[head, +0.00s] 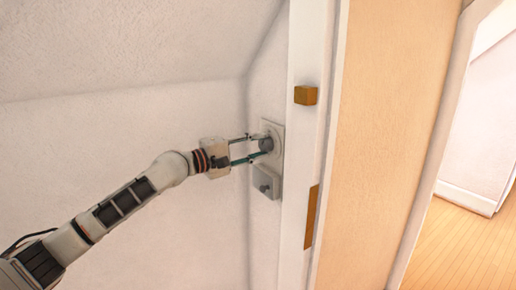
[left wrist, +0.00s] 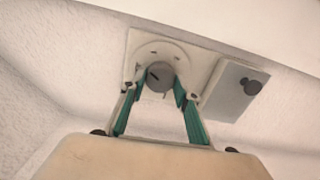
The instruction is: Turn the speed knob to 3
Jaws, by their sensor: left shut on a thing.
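The speed knob (left wrist: 159,77) is a grey round knob with a dark mark on its face, on a pale square wall plate (left wrist: 143,46). In the head view the knob (head: 266,144) sits on the plate (head: 277,130) beside the door frame. My left gripper (head: 262,145) reaches it from the left, its fingers on either side of the knob and shut on it. The fingers also show in the left wrist view (left wrist: 157,88), with green inner pads. The dark mark points up and left in that view. Any numbers on the plate are too small to read. My right gripper is not in view.
The white door frame (head: 310,55) stands close on the right, with a wooden block (head: 306,95). The sloped ceiling hangs above left.

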